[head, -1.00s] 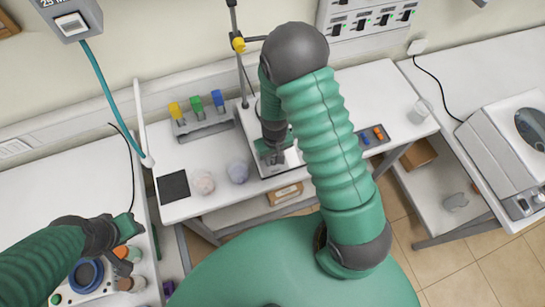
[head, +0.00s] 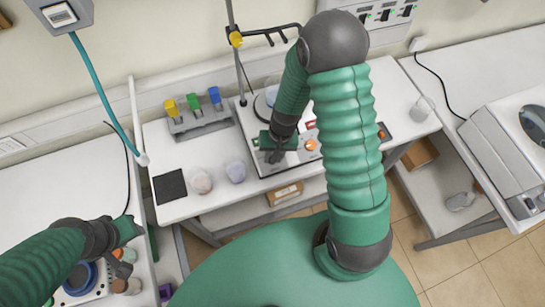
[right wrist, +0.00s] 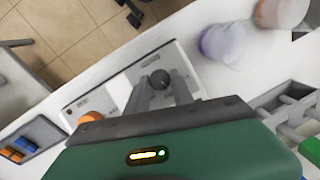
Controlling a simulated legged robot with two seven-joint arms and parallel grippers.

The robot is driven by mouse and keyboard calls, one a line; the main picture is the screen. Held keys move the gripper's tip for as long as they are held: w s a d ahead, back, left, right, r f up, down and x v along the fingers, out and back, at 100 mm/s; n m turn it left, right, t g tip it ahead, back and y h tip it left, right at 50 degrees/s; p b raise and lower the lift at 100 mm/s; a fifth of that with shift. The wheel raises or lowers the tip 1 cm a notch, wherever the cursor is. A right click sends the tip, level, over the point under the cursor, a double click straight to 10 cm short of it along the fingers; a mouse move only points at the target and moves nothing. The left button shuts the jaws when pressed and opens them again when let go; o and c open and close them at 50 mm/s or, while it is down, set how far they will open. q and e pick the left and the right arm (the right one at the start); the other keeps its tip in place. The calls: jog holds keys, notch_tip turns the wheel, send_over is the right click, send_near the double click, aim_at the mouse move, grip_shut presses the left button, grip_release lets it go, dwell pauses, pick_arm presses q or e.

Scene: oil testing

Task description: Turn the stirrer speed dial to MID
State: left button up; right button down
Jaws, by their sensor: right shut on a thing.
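The stirrer (head: 246,122) is a pale flat unit on the middle bench, with a rod stand behind it. Its front panel (right wrist: 117,88) shows in the right wrist view, with an orange knob (right wrist: 90,117) and a dark round dial (right wrist: 160,78). The orange knob also shows in the head view (head: 311,145). My right gripper (head: 274,157) is at the stirrer's front left, and its fingers are shut on the dark dial. The gripper hides the dial in the head view. The dial's markings are not readable. My left gripper (head: 130,229) is at the lower left, away from the stirrer; its jaw opening is unclear.
A rack (head: 200,122) with yellow, green and blue pieces stands left of the stirrer. Two small cloudy containers (head: 201,182) (head: 236,172) and a black pad (head: 170,186) lie on the front left bench. A clear beaker (head: 421,109) stands at the right end.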

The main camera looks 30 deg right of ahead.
jog(key=m+b, duration=0.2)
jog(key=m, duration=0.1)
jog(key=m+t+y+b, duration=0.1)
jog(key=shift+s+d+f+b, duration=0.1)
jog(key=shift+d+f+b, duration=0.05)
jog(key=shift+f+b, duration=0.2)
jog(key=shift+s+r+m+t+y+b, duration=0.15)
jog(key=shift+m+t+b, duration=0.15)
jog(key=shift+m+b, duration=0.5)
jog(key=shift+w+r+m+t+y+b, duration=0.15)
jog(key=shift+m+t+b, duration=0.15)
jog(key=shift+m+b, duration=0.45)
jog(key=shift+s, duration=0.15)
jog(key=c, duration=1.1)
grip_release()
